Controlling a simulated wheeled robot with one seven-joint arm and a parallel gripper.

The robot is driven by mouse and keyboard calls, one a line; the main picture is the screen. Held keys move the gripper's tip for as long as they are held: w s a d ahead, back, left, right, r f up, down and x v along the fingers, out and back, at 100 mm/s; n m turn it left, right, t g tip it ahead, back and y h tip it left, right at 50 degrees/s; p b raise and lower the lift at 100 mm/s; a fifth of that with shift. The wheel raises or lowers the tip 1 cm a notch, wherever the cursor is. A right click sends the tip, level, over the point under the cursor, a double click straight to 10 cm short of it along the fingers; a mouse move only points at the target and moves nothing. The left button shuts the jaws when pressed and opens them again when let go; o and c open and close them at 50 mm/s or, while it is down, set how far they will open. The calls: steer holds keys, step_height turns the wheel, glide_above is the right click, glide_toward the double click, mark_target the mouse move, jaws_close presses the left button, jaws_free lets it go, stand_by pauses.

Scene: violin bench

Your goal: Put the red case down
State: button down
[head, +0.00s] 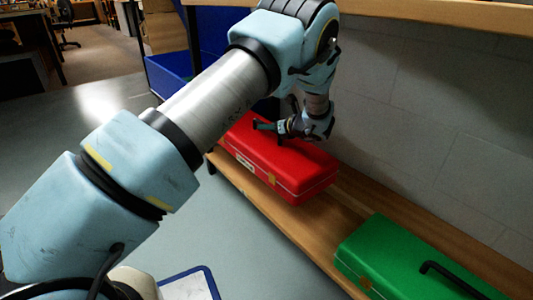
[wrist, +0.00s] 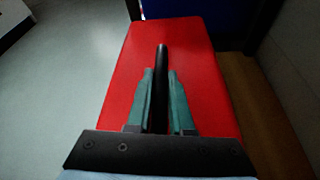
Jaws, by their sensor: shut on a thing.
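The red case (head: 283,160) is in the head view at the far part of the low wooden shelf, its front side with latches facing the open floor. It also fills the middle of the wrist view (wrist: 195,50), with its black handle (wrist: 162,60) running up the centre. My gripper (head: 268,130) is above the case lid. In the wrist view its two green fingers (wrist: 161,98) are shut on the handle, one on each side. The case looks level and at the shelf surface; I cannot tell whether it rests on it or hangs just above.
A green case (head: 415,262) with a black handle lies on the nearer part of the wooden shelf (head: 335,218). Bare shelf lies between the cases. A grey wall stands behind, a wooden board (head: 440,17) above. A blue bin (head: 170,75) is beyond the red case.

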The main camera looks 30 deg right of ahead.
mark_target(294, 151)
steer(key=shift+f+b, duration=2.25)
steer(key=shift+f, duration=2.3)
steer(key=c, duration=0.8)
jaws_free()
steer(key=shift+f, duration=0.1)
steer(key=shift+s+r, duration=0.1)
steer(key=shift+r, duration=0.1)
steer(key=p+v, duration=0.4)
steer(key=v, duration=0.6)
steer(key=shift+s+r+p, duration=0.15)
steer(key=shift+p, duration=0.2)
steer(key=shift+s+d+r, duration=0.15)
steer(key=shift+s, duration=0.55)
